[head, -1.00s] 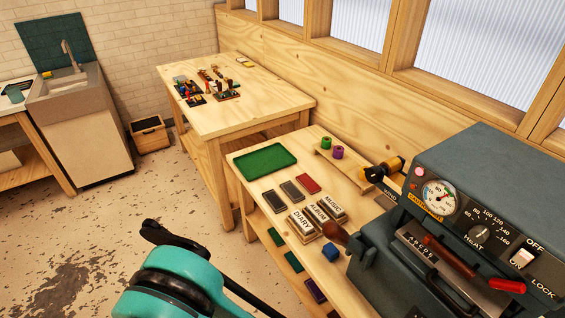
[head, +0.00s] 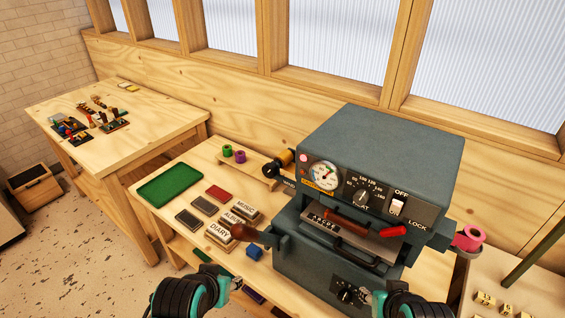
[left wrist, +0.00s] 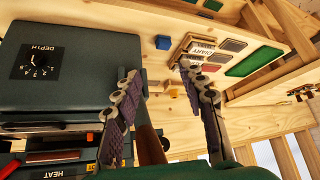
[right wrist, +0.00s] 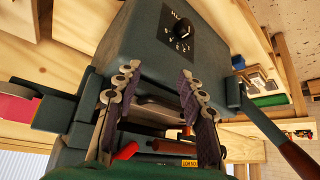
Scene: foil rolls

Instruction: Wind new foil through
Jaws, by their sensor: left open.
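The grey stamping machine (head: 380,150) stands on the bench. A green roll (head: 227,150) and a purple roll (head: 240,156) stand on a wooden rack. My left gripper (head: 236,284) is open and empty in front of the bench; its fingers (left wrist: 160,80) show near the lever's wooden handle (left wrist: 150,142). My right gripper (head: 369,297) is open and empty before the machine's front, and its fingers also show in the right wrist view (right wrist: 158,80).
Type blocks (head: 222,232) and a green tray (head: 176,185) lie left of the machine. The wooden lever handle (head: 245,233) sticks out left. A second table (head: 150,120) stands at the back left. Small gold letter pieces (head: 484,298) lie on a bench at right.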

